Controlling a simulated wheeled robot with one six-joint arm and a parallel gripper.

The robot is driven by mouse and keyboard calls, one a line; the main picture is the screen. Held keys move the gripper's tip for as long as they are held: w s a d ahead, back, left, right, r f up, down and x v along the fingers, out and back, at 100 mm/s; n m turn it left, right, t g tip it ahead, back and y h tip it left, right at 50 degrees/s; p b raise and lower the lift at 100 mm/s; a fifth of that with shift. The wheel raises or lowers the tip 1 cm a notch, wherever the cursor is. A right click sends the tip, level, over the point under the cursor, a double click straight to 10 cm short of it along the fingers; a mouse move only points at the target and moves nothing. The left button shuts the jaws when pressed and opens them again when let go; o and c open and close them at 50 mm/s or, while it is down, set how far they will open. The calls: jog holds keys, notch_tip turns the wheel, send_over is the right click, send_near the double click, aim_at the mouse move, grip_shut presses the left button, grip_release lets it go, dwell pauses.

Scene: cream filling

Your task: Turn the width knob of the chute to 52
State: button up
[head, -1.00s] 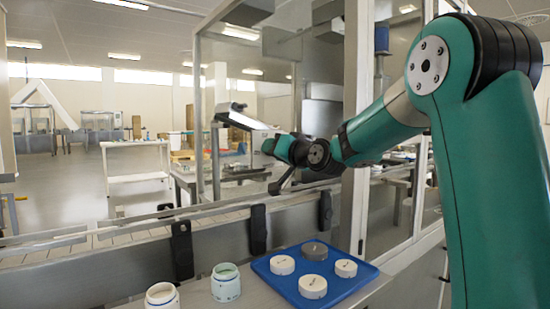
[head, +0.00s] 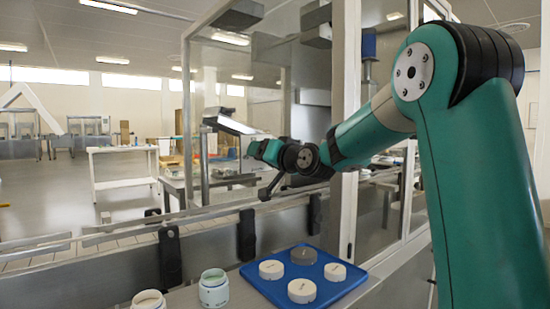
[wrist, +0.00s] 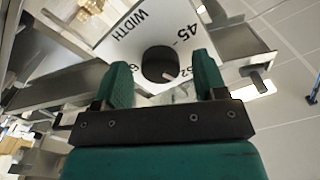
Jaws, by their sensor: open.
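In the wrist view, the dark round width knob (wrist: 160,64) sits on a white dial plate (wrist: 124,46) marked "WIDTH", "45" and, partly hidden by the right finger, "52". A small pale mark shows at the knob's lower right; I cannot read its exact setting. My gripper (wrist: 164,72) is open. Its two green fingers appear on either side of the knob, with gaps between; their depth relative to it is unclear. In the head view, my gripper (head: 257,149) is small beside the tilted chute panel (head: 233,126), and the knob cannot be made out.
A blue tray (head: 262,287) with several round lids stands on the near counter. Two open jars (head: 213,288) stand left of it. A metal rail with dark brackets (head: 247,235) runs in front of the machine. A glazed frame post (head: 344,120) is close to my arm.

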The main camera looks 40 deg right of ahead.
jog(key=s+b, duration=0.2)
jog(key=s, duration=1.5)
jog(key=shift+d, duration=0.3)
jog(key=shift+s, duration=0.1)
